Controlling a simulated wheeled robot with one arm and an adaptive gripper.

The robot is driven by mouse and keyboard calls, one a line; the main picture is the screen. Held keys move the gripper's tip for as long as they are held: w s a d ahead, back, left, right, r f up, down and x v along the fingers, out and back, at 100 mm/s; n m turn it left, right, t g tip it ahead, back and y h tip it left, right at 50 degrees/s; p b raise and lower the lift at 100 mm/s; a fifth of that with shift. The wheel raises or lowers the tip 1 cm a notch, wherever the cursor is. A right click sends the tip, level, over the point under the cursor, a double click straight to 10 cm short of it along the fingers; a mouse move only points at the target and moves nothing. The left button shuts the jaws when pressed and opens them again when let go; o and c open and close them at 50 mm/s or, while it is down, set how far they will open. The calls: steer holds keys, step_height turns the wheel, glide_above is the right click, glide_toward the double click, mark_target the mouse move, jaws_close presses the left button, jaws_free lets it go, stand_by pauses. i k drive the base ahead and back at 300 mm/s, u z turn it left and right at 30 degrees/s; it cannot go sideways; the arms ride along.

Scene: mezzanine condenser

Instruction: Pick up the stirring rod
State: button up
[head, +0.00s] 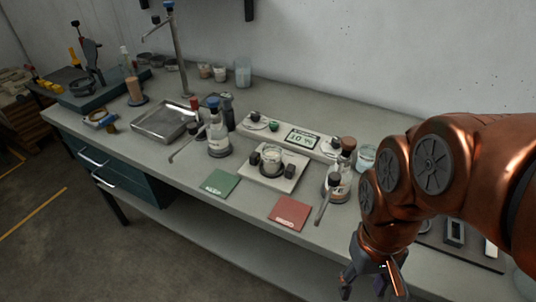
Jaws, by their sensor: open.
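My gripper (373,284) is open and empty at the lower right, in front of the bench's front edge. No rod can be told for certain as the stirring rod. One thin grey rod-like tool (322,210) lies slanted beside the brown-capped bottle (341,186), to the upper left of my gripper and apart from it. A second thin grey rod-like tool (183,147) lies slanted left of the blue-capped bottle (219,142). My arm hides part of the bench's right side.
A balance (288,136) with a small glass on its plate stands mid-bench (150,178). A green card (220,183) and a red card (290,213) lie in front. A metal tray (164,122) and a tap (180,50) are further left. The wall closes off the back.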

mark_target(193, 102)
steer(key=z, duration=0.2)
steer(key=k, duration=0.35)
steer(key=u, duration=1.65)
steer(key=i, duration=1.5)
steer(key=z, duration=0.05)
